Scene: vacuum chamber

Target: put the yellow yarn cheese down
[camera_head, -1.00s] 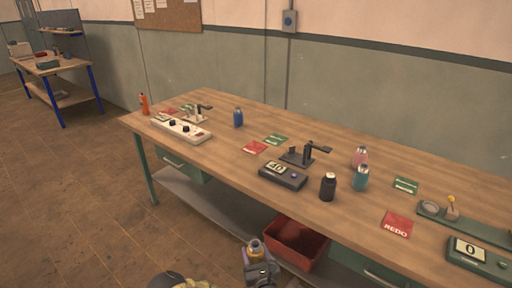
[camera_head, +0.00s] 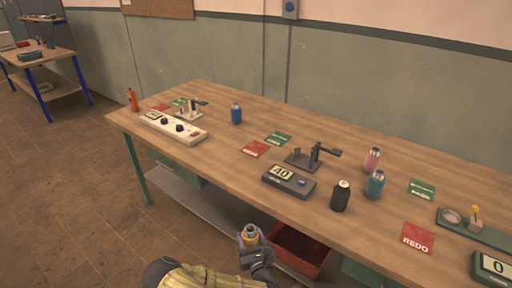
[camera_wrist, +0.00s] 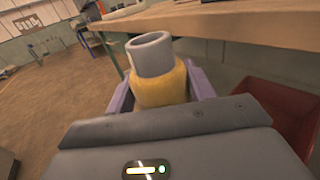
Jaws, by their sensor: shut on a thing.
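The yellow yarn cheese (camera_head: 251,239) is a yellow wound body on a grey tube. My gripper (camera_head: 249,236) is shut on it and holds it upright in front of the long workbench (camera_head: 222,151), off its top. In the wrist view the yarn cheese (camera_wrist: 160,88) sits between the two purple-grey fingers, its hollow grey tube end rising above the yellow yarn. Its lower part is hidden behind the gripper body.
On the bench stand a black cheese (camera_head: 341,196), a teal one (camera_head: 375,184), a pink one (camera_head: 372,160), a blue one (camera_head: 236,114) and an orange one (camera_head: 133,100). Red REDO (camera_head: 418,238) and green PASS (camera_head: 422,190) cards lie flat. A red bin (camera_head: 299,250) sits below.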

